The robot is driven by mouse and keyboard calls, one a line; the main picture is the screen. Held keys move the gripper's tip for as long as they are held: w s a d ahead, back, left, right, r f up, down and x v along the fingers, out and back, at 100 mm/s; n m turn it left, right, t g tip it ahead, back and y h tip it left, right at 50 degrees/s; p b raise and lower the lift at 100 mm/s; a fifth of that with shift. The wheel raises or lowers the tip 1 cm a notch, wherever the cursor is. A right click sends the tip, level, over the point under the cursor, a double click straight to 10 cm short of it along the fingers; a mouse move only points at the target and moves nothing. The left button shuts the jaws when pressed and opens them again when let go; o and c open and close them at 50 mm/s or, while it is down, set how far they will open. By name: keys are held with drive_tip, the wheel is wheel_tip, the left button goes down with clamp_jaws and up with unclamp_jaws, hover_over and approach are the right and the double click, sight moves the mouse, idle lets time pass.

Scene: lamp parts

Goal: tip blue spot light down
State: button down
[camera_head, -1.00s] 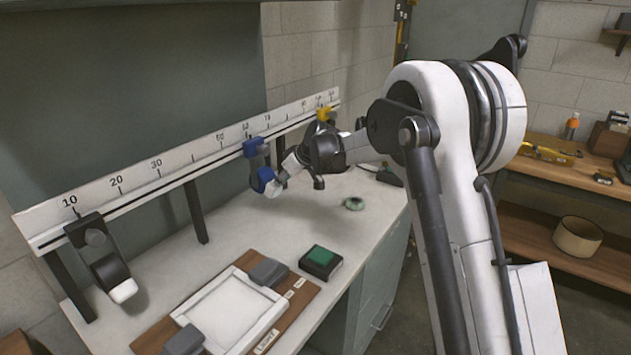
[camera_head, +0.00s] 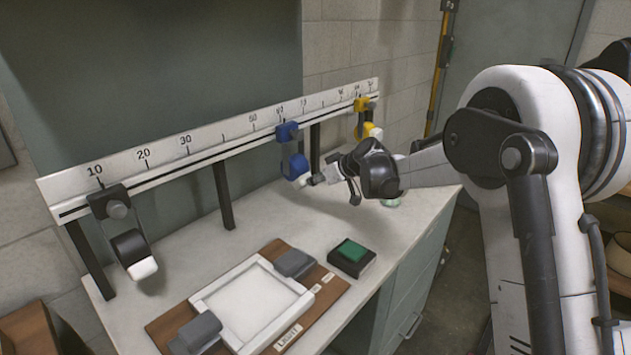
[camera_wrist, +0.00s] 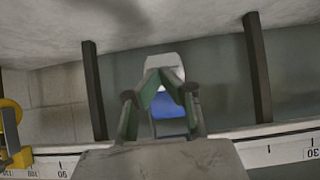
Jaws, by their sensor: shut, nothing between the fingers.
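The blue spot light hangs from the graduated rail by a blue clamp (camera_head: 288,131). Its blue lamp body (camera_head: 298,166) has a white front end and points downward and toward the right. In the wrist view the white end (camera_wrist: 163,70) shows beyond my fingers, with the blue body (camera_wrist: 171,128) behind them. My gripper (camera_head: 313,181) is at the light's white end, and its fingertips are together with nothing between them. In the wrist view my gripper (camera_wrist: 172,77) overlaps the white end. I cannot tell whether it touches.
A black spot light (camera_head: 130,250) hangs at the rail's left, and a yellow one (camera_head: 364,118) at its right. Dark posts hold up the rail (camera_head: 190,150). A white-framed tray (camera_head: 250,300) and a green button box (camera_head: 351,256) lie on the bench in front.

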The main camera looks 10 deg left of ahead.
idle(0.4)
drive_tip(key=f+v, duration=0.1)
drive_tip(key=v, duration=1.2)
drive_tip(key=shift+s+d+p, duration=0.45)
drive_tip(key=shift+d, duration=0.25)
drive_tip(key=shift+r, duration=0.1)
drive_tip(key=s+d+r+m+h, duration=0.25)
drive_tip(key=s+d, duration=0.35)
drive_tip(key=s, duration=0.4)
drive_tip(key=s+d+r+m+h, duration=0.2)
drive_tip(key=s+d+r+m, duration=0.15)
drive_tip(key=s+d, duration=0.55)
drive_tip(key=s+d+f+m+h, duration=0.1)
drive_tip(key=s+d+f+m, duration=0.1)
drive_tip(key=s, duration=0.5)
drive_tip(key=s+d+f+m+t+h, duration=0.1)
drive_tip(key=s+d+f+h, duration=0.1)
drive_tip(key=s, duration=0.5)
drive_tip(key=s+d+f+m+h, duration=0.1)
drive_tip(key=s+d+f+m, duration=0.1)
drive_tip(key=s+d, duration=0.2)
drive_tip(key=s, duration=0.3)
drive_tip(key=shift+s+d+f+m+h, duration=0.25)
drive_tip(key=shift+s+d+m+h, duration=0.05)
drive_tip(key=shift+s+h, duration=0.1)
